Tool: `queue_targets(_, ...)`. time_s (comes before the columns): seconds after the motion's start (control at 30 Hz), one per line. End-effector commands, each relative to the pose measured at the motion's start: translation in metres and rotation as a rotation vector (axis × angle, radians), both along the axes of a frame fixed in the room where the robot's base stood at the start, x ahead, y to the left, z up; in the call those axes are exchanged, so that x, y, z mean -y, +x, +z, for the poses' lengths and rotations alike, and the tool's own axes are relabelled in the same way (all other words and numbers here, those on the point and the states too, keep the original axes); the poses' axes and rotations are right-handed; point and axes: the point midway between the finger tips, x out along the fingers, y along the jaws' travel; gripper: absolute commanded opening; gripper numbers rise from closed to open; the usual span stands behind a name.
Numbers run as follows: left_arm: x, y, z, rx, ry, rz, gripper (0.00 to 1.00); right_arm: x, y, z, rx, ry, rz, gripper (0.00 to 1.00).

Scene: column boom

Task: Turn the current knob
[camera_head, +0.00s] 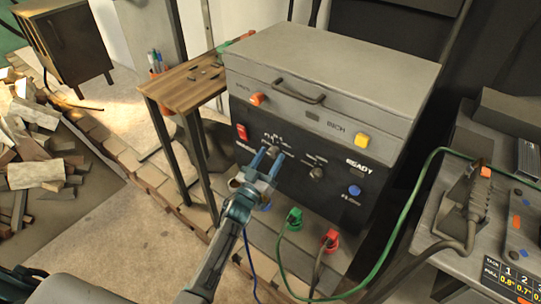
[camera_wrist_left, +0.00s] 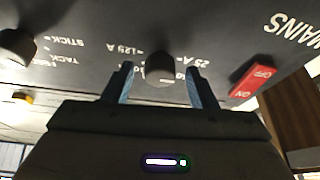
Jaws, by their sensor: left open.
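The current knob (camera_wrist_left: 160,68) is a dark round knob with amp markings around it on the black front panel of the grey welding machine (camera_head: 335,70). In the head view the knob (camera_head: 274,151) is partly hidden by my left gripper (camera_head: 265,158). That gripper is open in front of the panel. In the left wrist view its two blue fingers (camera_wrist_left: 160,75) stand one on each side of the knob, with gaps visible. I cannot tell how far the fingertips reach along it. A second knob (camera_head: 317,172) sits to the right. My right gripper is out of view.
A red mains switch (camera_head: 242,132) is left of the knob. A READY label and blue button (camera_head: 354,190) are to the right. Green (camera_head: 294,218) and red (camera_head: 331,238) plugs with cables are below. A wooden table (camera_head: 185,88) stands left, a grey bench (camera_head: 500,225) right.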

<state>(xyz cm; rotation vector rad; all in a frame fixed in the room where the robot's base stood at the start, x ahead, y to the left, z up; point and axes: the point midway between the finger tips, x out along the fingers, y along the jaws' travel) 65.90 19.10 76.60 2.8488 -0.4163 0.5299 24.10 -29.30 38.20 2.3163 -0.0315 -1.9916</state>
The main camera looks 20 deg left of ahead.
Motion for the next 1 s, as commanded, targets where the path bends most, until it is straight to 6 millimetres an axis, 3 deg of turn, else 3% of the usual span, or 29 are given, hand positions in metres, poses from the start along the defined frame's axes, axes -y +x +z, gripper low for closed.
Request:
queue_targets(0.37, 0.0019, 0.0071, 0.0027, -0.001, 0.000, 0.000, 0.52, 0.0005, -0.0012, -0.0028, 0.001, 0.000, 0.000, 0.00)
queue_targets(0.6, 0.0017, 0.0069, 0.0027, -0.001, 0.001, 0.000, 0.09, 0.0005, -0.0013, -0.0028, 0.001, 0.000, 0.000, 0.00)
queue_targets(1.0, 0.0009, 0.0071, 0.0029, 0.021, 0.060, 0.000, 0.08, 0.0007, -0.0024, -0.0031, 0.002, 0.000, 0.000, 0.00)
